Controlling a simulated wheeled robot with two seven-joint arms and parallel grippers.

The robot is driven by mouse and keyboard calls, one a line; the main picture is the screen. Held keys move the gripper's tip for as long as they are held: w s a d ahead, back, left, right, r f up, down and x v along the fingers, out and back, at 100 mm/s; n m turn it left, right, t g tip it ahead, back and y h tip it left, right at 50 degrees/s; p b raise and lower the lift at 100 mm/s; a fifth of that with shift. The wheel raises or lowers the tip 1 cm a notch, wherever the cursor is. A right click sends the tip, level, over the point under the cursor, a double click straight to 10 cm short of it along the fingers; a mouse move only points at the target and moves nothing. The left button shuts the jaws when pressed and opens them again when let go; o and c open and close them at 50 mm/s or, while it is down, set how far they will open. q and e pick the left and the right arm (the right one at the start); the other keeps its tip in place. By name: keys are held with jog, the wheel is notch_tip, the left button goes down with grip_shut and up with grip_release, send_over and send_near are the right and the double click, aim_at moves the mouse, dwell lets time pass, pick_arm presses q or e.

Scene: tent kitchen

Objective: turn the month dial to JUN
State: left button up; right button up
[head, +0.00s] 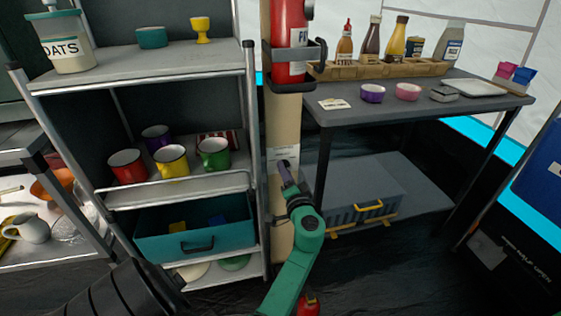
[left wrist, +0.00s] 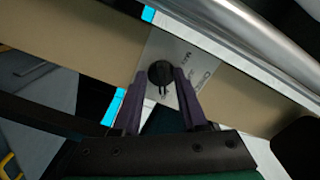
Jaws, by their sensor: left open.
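The month dial (left wrist: 161,73) is a small round black knob on a pale printed plate (left wrist: 190,68), fixed to a beige post (left wrist: 70,50). In the left wrist view my left gripper (left wrist: 160,86) is open, with one dark purple finger on each side of the dial. I cannot tell whether the fingers touch it. The plate's lettering is tilted and too small to read surely, and I cannot tell which month the dial points to. In the head view my left gripper (head: 286,172) is in front of the plate (head: 283,153) and hides the dial. My right gripper is out of view.
A metal shelf rack (head: 250,120) with mugs and a teal drawer (head: 160,245) stands close left of the post. A red extinguisher (head: 290,35) hangs above the plate. A dark table (head: 430,110) with bottles and bowls stands to the right.

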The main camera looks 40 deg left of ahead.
pick_arm(q)
jog(key=shift+d+r, duration=0.15)
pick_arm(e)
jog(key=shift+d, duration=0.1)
pick_arm(q)
grip_shut()
jog(key=shift+m, duration=0.3)
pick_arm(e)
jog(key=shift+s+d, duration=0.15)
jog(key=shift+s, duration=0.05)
pick_arm(q)
jog(key=m+p, duration=0.3)
jog(key=m, duration=0.4)
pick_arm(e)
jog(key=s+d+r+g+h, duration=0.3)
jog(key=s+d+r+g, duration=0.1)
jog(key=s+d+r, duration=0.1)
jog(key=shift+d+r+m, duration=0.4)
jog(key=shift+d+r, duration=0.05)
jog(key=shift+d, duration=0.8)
